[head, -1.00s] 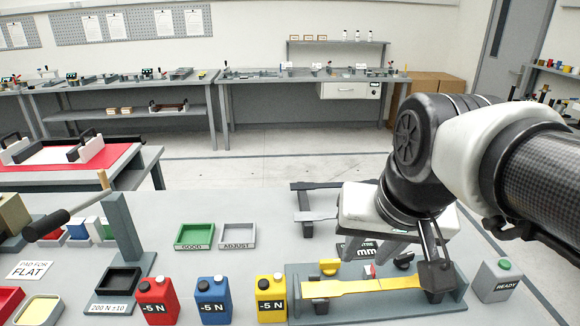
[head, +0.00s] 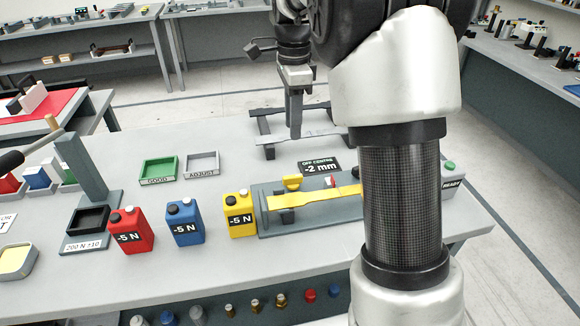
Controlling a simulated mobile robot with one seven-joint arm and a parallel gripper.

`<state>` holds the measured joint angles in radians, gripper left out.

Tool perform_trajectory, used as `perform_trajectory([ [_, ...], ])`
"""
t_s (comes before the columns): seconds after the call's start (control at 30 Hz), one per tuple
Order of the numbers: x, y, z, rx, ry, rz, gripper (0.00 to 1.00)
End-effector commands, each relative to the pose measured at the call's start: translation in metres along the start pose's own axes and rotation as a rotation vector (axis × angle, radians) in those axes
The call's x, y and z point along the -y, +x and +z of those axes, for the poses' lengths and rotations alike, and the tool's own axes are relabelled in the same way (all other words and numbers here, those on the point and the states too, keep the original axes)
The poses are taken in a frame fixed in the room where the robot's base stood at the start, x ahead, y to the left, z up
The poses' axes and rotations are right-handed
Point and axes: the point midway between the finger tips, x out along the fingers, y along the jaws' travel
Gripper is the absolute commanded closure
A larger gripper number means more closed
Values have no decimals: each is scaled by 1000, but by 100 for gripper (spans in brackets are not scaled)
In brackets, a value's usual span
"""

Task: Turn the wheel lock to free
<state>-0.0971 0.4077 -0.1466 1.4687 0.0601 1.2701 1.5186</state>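No part in the head view is labelled as the wheel lock, and I cannot tell which one it is. The grey fixture (head: 264,221) holds a long yellow bar (head: 312,197). A yellow knob (head: 292,182) and a small red-and-white piece (head: 329,182) stand behind the bar. My arm hides the fixture's right part. My gripper (head: 296,134) hangs with its fingers pointing down, in front of a grey rack (head: 262,127) in the picture and apart from the yellow knob. Its fingers overlap in this view, so I cannot tell whether they are open or shut.
Red (head: 130,231), blue (head: 185,222) and yellow (head: 239,213) "-5 N" canisters stand left of the fixture. Green (head: 158,170) and grey (head: 203,164) trays lie behind them. An "OFF CENTRE -2 mm" sign (head: 320,165) lies behind the fixture. A green-buttoned box (head: 449,175) stands at right.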

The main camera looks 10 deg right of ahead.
Motion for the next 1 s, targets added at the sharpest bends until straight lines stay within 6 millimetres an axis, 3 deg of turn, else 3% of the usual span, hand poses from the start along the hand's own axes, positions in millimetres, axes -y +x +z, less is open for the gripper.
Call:
perform_trajectory([
  [0.4,-2,93,0,1,-2,5,69],
  [0.6,-1,130,0,1,-3,2,69],
  [0.8,-1,151,0,1,-3,1,69],
  [1.0,0,156,0,1,-3,-1,69],
])
